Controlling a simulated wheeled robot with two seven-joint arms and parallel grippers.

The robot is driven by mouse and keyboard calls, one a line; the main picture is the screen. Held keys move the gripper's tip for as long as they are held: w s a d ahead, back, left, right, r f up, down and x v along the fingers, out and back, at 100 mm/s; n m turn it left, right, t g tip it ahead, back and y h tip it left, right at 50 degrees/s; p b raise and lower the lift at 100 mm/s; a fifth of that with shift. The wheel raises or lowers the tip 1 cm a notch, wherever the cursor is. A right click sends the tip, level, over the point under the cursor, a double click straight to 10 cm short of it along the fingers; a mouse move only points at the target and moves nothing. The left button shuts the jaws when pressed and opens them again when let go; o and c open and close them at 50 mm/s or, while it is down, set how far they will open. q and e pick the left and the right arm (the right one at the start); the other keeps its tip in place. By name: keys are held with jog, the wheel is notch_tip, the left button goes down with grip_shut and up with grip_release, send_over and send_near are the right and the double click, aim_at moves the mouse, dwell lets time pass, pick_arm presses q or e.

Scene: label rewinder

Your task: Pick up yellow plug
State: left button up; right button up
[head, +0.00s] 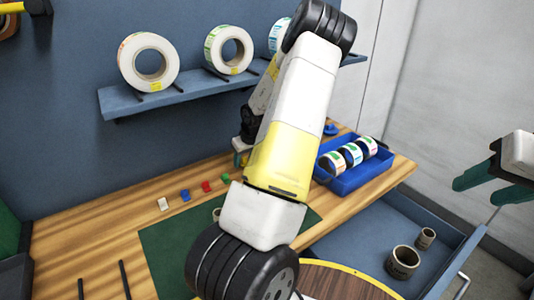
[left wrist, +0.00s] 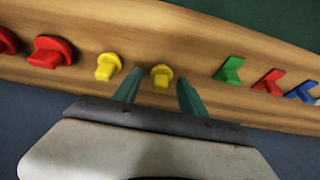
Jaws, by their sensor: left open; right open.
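Two yellow plugs show in the left wrist view, on the wooden bench top. One yellow plug (left wrist: 161,76) is between the teal fingertips of my left gripper (left wrist: 159,82), which is open with a gap on both sides of it. The other yellow plug (left wrist: 107,66) lies just outside the left finger. In the head view my left gripper (head: 241,157) is low over the bench, mostly hidden behind my own arm. My right gripper (head: 495,178) is open and empty at the right edge, away from the bench.
Red plugs (left wrist: 49,52) lie left of the yellow ones; green (left wrist: 229,70), red (left wrist: 269,81) and blue (left wrist: 301,92) pieces lie right. A blue tray (head: 345,182) with label rolls, an open drawer (head: 440,262) and a shelf (head: 180,92) of rolls surround the bench.

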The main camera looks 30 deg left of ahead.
pick_arm(q)
grip_shut()
dwell(0.5)
